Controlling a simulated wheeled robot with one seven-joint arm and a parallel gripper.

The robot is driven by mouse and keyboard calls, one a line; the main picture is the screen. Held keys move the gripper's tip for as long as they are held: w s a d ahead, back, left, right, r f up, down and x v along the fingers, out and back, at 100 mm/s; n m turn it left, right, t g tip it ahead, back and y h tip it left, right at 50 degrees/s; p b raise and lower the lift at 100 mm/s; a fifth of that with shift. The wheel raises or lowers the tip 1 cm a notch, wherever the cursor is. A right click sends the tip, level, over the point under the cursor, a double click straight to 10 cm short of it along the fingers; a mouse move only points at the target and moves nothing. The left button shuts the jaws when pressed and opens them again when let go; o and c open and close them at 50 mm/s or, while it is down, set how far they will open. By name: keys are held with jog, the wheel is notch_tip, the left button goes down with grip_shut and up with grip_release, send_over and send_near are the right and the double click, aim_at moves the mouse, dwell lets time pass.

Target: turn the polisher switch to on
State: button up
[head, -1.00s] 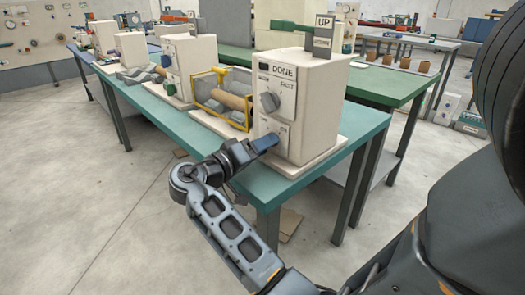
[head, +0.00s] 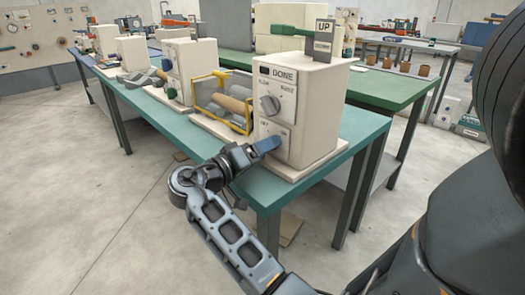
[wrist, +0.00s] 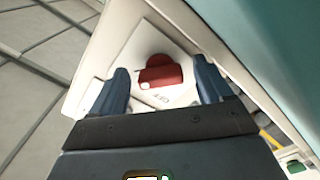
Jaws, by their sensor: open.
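The polisher is a cream box (head: 318,112) on a white base, with a DONE display, a grey upper knob (head: 270,105) and a lower OFF/ON panel (head: 266,130). My gripper (head: 279,142) is at this lower panel and hides the switch in the head view. In the wrist view the red switch (wrist: 160,76) sits between my two blue fingertips (wrist: 160,84), on a pale panel with an upside-down label that seems to read OFF. The fingers are open, with a gap on each side of the switch. Its exact setting is hard to tell.
The box stands near the front end of a teal table (head: 262,190). A yellow-framed roller unit (head: 250,118) is to its left, and more cream boxes (head: 190,62) stand farther along. An UP lever plate (head: 324,38) sits on top.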

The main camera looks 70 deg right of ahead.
jog(key=v, duration=0.7)
jog(key=shift+w+a, duration=0.15)
jog(key=shift+a, duration=0.2)
jog(key=shift+a, duration=0.1)
